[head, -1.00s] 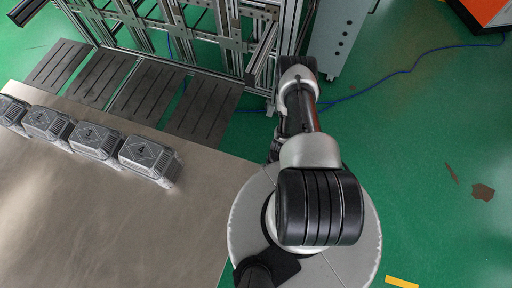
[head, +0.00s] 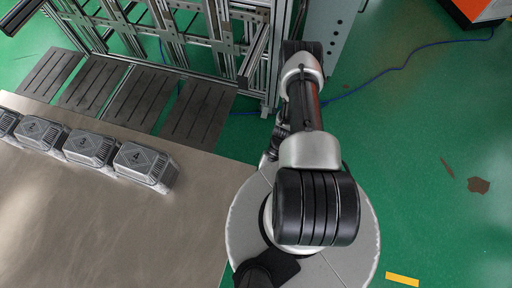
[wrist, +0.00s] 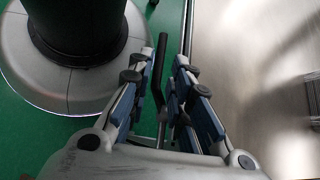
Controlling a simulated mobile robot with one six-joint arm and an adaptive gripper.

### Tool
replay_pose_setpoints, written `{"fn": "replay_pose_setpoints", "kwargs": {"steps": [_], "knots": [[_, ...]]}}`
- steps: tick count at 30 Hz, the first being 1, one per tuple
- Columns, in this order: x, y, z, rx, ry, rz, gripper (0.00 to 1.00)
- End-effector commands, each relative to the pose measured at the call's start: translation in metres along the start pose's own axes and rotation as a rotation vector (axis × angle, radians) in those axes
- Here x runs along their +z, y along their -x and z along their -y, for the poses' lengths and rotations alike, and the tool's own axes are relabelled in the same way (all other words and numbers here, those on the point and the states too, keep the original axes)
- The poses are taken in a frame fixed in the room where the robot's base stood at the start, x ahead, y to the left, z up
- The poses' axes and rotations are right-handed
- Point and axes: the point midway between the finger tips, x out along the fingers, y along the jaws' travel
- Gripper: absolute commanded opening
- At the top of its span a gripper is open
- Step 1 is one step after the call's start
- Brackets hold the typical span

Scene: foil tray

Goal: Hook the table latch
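In the wrist view my gripper (wrist: 164,62) has its two blue-padded fingers apart. A thin dark bar with a bend, which looks like the table latch (wrist: 159,88), shows between them. It runs lengthwise in the picture beside the table's edge. I see a gap on both sides of the bar and no clear contact; its depth relative to the fingertips is hard to judge. The table (wrist: 250,75) lies to the right of the gripper. In the head view the table (head: 110,230) is at the left, and my arm and base hide the gripper and the latch.
Several numbered foil trays (head: 145,166) stand in a row along the table's far edge. Dark slotted panels (head: 140,100) and a metal frame (head: 185,30) are beyond it. A grey cabinet (head: 335,35) stands at the top. Green floor (head: 420,150) is open on the right, crossed by a blue cable.

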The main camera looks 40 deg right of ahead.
Motion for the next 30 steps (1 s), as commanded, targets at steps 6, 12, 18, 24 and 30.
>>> {"fn": "replay_pose_setpoints", "kwargs": {"steps": [6,12,18,24,30], "knots": [[-0.001,0.041,0.0,-0.001,0.0,-0.003,0.19],[0.0,0.056,0.0,0.0,-0.001,-0.001,0.19],[0.0,0.057,0.0,0.0,-0.001,-0.001,0.19],[0.0,0.057,0.0,0.0,-0.001,-0.001,0.19],[0.0,0.058,0.0,0.001,0.0,-0.002,0.19]]}}
